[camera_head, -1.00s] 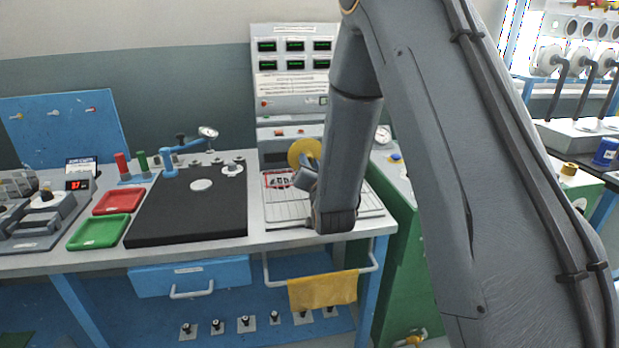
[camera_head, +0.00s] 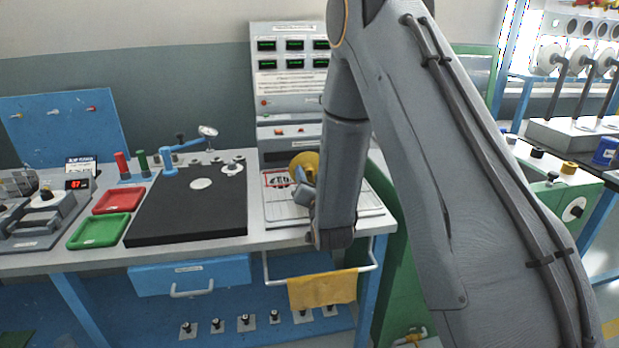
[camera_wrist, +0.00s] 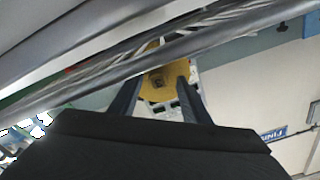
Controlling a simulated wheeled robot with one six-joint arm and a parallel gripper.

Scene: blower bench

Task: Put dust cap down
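The dust cap (camera_head: 306,162) is a yellow disc held in front of the tall instrument panel, above the white tray with slats (camera_head: 290,212) on the bench's right part. My gripper (camera_head: 302,181) is shut on it, and my arm hides part of the right side. In the wrist view the dust cap (camera_wrist: 158,76) sits between the two fingertips of my gripper (camera_wrist: 156,92), with a darker square at its middle. The disc looks tilted. I cannot tell how far it is above the tray.
A red-outlined marking (camera_head: 279,180) lies at the tray's back left. A black mat (camera_head: 190,222) with a blue gauge stand (camera_head: 172,160), a red tray (camera_head: 119,200) and a green tray (camera_head: 99,230) are to the left. A yellow cloth (camera_head: 323,289) hangs on the front rail.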

